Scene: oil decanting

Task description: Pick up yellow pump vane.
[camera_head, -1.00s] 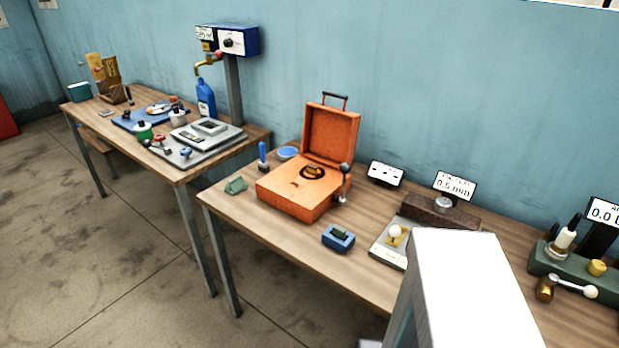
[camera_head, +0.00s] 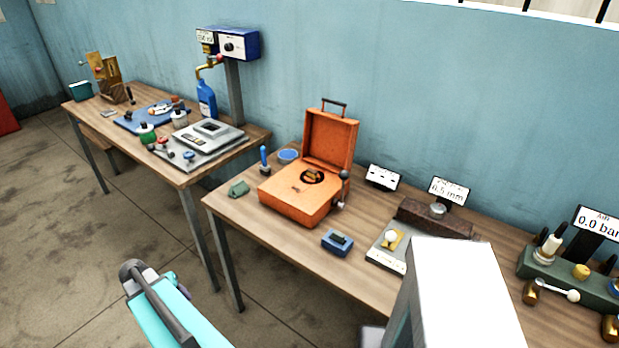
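A small yellow piece (camera_head: 398,241), which may be the yellow pump vane, lies on a pale plate (camera_head: 385,259) on the near bench, beside or under a white ball. It is too small to tell its exact shape. A teal and dark grey part of my arm (camera_head: 165,305) reaches in from the bottom edge, left of the near bench and well away from the yellow piece. I cannot make out my gripper's fingertips in this view.
An open orange case (camera_head: 298,199), a blue device (camera_head: 337,242) and a dark block (camera_head: 436,220) stand on the near bench (camera_head: 262,234). A green fixture (camera_head: 560,276) is at the right. A white block (camera_head: 458,290), probably mine, hides the bench's front.

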